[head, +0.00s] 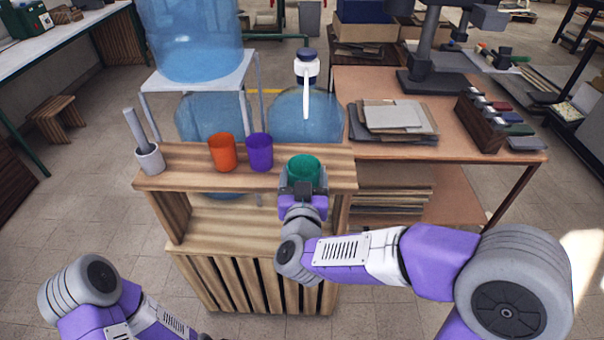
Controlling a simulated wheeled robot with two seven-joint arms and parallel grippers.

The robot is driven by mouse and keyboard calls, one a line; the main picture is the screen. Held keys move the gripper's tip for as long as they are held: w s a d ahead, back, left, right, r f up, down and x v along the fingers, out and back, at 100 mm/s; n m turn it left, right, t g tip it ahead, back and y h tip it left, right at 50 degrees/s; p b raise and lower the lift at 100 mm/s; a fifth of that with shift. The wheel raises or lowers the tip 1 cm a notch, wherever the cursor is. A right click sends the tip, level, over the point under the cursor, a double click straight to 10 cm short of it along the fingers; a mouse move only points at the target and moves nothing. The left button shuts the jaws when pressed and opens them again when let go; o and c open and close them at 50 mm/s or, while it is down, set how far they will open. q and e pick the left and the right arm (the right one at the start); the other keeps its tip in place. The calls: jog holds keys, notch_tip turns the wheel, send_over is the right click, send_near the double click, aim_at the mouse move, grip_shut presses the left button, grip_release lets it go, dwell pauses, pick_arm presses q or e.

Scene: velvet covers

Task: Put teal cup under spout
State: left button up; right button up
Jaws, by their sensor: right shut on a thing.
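The teal cup (304,168) is upright at the right end of the wooden stand's top. My right gripper (303,186) is shut on the teal cup from the near side. I cannot tell whether the cup touches the stand top. The white spout (306,98) hangs from a dark blue and white pump head (306,68) on a blue water bottle (285,115), behind and above the cup. My left arm shows at the lower left, but its gripper is out of view.
An orange cup (222,153) and a purple cup (259,152) stand left of the teal cup on the wooden stand (190,180). A grey pot with a rod (149,158) is at the left end. A workbench (460,150) with papers stands right.

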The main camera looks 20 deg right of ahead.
aim_at(304, 174)
jog(key=shift+w+d+f, duration=0.15)
jog(key=shift+w+f, duration=0.15)
jog(key=shift+w, duration=0.15)
jog(key=shift+w+d+f+b, duration=0.25)
jog(key=shift+w+f+b, duration=0.15)
jog(key=shift+w, duration=0.45)
jog(key=shift+w+d+f+b, duration=0.3)
jog(key=shift+w+b, duration=0.2)
jog(key=shift+w, duration=0.4)
jog(key=shift+w+d+f+b, duration=0.2)
jog(key=shift+w+f+b, duration=0.25)
jog(key=shift+w, duration=0.4)
jog(key=shift+f+p+x, duration=0.15)
jog(key=shift+p+x, duration=0.05)
jog(key=shift+x, duration=2.1)
jog(key=shift+f+p+x, duration=0.15)
jog(key=shift+p+x, duration=0.05)
jog(key=shift+x, duration=2.1)
jog(key=shift+f+b, duration=0.4)
jog(key=shift+f, duration=0.1)
